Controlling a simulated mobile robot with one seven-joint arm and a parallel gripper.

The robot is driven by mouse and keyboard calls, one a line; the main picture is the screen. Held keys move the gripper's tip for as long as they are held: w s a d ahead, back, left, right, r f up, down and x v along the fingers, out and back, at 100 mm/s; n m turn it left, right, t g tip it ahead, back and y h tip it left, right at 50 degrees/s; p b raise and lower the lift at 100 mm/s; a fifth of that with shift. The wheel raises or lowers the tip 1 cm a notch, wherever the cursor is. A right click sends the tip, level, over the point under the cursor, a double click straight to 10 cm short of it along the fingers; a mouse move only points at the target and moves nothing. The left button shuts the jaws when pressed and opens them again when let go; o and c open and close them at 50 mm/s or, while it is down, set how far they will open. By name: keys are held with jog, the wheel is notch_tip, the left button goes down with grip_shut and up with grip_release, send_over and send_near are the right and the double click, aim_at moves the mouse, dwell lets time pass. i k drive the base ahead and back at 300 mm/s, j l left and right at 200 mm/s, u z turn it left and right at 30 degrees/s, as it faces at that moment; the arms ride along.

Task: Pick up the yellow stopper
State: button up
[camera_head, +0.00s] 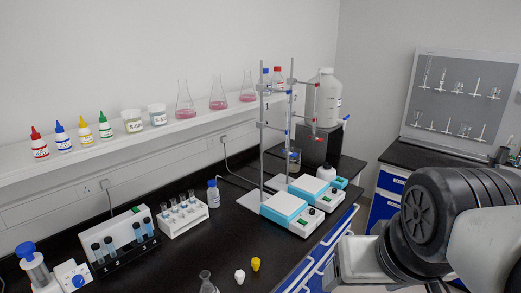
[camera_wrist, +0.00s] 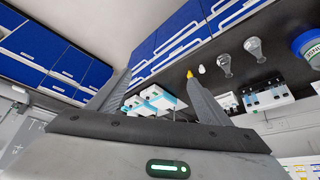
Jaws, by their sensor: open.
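The small yellow stopper (camera_head: 256,264) stands on the black bench near its front edge. It shows in the wrist view (camera_wrist: 189,74) too, close to the tip of the right-hand finger in the picture, which covers part of it. My gripper (camera_wrist: 160,74) is open and empty, its two fingers well apart. The stopper is beyond the fingers, not between them. In the head view my arm is at the right, in front of the bench, and the fingertips cannot be made out there.
A white stopper (camera_head: 240,275) stands just left of the yellow one, with a glass flask (camera_head: 207,284) further left. Two hotplate stirrers (camera_head: 290,212) with stands are behind to the right. A tube rack (camera_head: 184,216) is behind to the left. Blue drawers (camera_wrist: 187,25) lie below the bench edge.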

aim_at(256, 262)
jog(key=u, duration=1.55)
jog(key=k+z, duration=0.25)
jog(key=z, duration=0.15)
jog(key=k+l+z, duration=0.1)
jog(key=k+z, duration=0.15)
jog(key=z, duration=0.15)
jog(key=i+l+u, duration=0.4)
jog(key=l, duration=0.2)
jog(key=i+l+u, duration=0.4)
jog(key=l, duration=0.3)
jog(key=i+l+u, duration=0.2)
jog(key=l, duration=0.2)
